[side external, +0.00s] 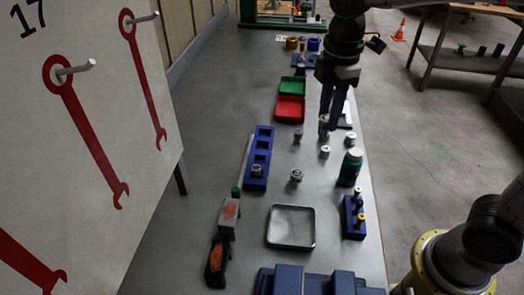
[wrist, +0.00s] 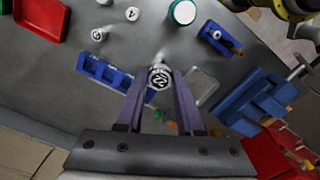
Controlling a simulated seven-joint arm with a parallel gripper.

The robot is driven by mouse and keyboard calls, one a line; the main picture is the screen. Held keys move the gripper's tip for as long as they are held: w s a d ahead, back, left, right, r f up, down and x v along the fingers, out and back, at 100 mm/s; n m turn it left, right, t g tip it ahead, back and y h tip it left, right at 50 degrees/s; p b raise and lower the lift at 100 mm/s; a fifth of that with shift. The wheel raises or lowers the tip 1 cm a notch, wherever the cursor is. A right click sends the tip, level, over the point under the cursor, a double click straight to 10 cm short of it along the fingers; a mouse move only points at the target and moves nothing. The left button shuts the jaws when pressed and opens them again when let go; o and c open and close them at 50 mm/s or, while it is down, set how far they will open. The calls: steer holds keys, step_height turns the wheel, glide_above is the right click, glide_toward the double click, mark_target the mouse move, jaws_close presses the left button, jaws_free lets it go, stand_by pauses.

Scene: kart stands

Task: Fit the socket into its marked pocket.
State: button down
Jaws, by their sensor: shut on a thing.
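My gripper (side external: 326,122) is shut on a silver socket (wrist: 159,77), seen end-on between the purple fingertips in the wrist view (wrist: 160,84). Its top carries dark markings that I cannot read surely. In the side view the socket shows only small at the fingertips, above the right part of the bench. The long blue holder (side external: 264,145) lies to the left of the gripper, apart from it; it also shows in the wrist view (wrist: 97,68). It has a row of square pockets, and a socket (side external: 257,170) stands in its near end. The pocket markings are too small to read.
Loose sockets (side external: 298,135) (side external: 325,151) (side external: 296,175) stand around the bench. A green bottle (side external: 350,168) stands to the right, with a small blue rack (side external: 347,222) nearer. A metal tray (side external: 291,241) lies in front; red (side external: 290,110) and green (side external: 292,87) bins lie behind.

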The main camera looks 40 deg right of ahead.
steer(key=w+a+f, duration=0.1)
steer(key=w+f, duration=0.2)
steer(key=w, duration=0.2)
steer(key=w+a+f, duration=0.2)
steer(key=w+f, duration=0.1)
steer(key=w, duration=0.2)
steer(key=w+a+f, duration=0.1)
steer(key=w+f, duration=0.3)
steer(key=w, duration=0.1)
steer(key=shift+w+a, duration=0.15)
steer(key=shift+a, duration=0.05)
steer(key=shift+w+a+f, duration=0.1)
steer(key=shift+w+f, duration=0.1)
steer(key=shift+f, duration=0.85)
steer(key=shift+w+f, duration=0.2)
steer(key=shift+f, duration=0.8)
steer(key=shift+f, duration=0.15)
steer(key=c, duration=0.5)
jaws_free()
steer(key=shift+c, duration=0.2)
step_height(320, 180, up, 12)
steer(key=shift+r, duration=0.2)
